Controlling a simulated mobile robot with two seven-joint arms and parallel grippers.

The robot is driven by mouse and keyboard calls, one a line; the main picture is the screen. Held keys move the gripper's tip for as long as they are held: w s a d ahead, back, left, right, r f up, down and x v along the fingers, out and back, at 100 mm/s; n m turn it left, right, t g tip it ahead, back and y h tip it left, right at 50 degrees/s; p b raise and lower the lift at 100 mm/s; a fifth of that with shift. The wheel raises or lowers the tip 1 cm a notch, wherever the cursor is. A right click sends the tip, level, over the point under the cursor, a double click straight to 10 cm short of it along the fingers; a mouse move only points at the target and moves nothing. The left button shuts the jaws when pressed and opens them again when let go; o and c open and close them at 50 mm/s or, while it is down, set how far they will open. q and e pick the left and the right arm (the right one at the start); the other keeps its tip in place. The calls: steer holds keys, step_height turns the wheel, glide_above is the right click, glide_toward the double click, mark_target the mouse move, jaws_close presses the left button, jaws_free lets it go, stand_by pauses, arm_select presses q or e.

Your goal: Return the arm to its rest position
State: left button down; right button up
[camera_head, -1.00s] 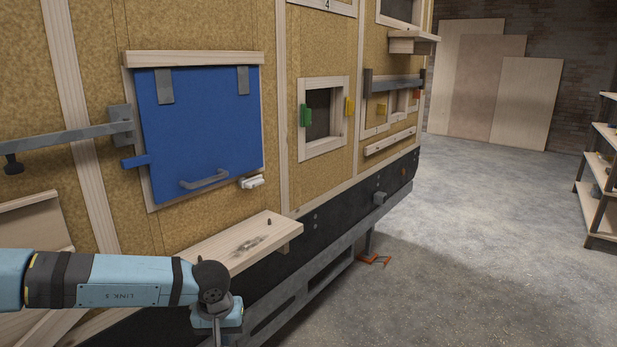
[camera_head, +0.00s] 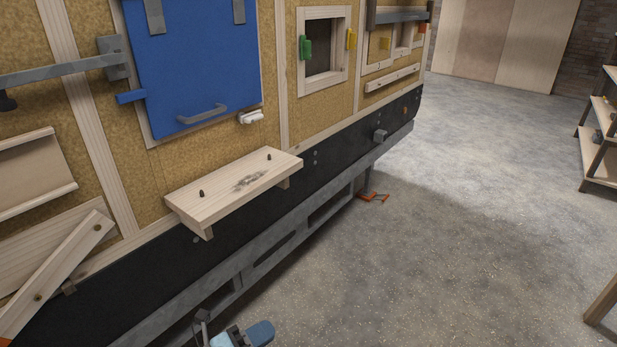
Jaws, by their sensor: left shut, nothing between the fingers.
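My left arm shows only as a small light-blue and dark piece at the bottom edge of the head view. My left gripper (camera_head: 204,325) is there too, mostly cut off by the frame, shut and empty. It is low, in front of the trailer's lower frame and below the wooden shelf (camera_head: 228,198). It appears apart from the shelf and the wall. My right gripper is not in view.
A blue hatch (camera_head: 195,70) with a grey handle is on the trailer wall. A small window (camera_head: 323,50) with green and yellow blocks is right of it. A grey rail (camera_head: 270,245) runs low along the trailer. The concrete floor (camera_head: 450,220) at right is largely clear.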

arm_select(q)
steer(key=s+a+f+n+g+y, duration=0.1)
steer(key=s+a+f+n+y, duration=0.6)
steer(key=a+n, duration=0.5)
steer(key=s+a+f+n+y, duration=0.5)
steer(key=s+a+f+n, duration=0.4)
steer(key=a+n, duration=0.25)
steer(key=w+d+r+n, duration=0.15)
steer(key=d+n, duration=0.35)
steer(key=d, duration=0.8)
step_height(320, 180, up, 14)
steer(key=t+p, duration=0.1)
steer(key=p, duration=1.5)
steer(key=shift+s+a+f, duration=0.2)
steer(key=shift+s+a, duration=0.05)
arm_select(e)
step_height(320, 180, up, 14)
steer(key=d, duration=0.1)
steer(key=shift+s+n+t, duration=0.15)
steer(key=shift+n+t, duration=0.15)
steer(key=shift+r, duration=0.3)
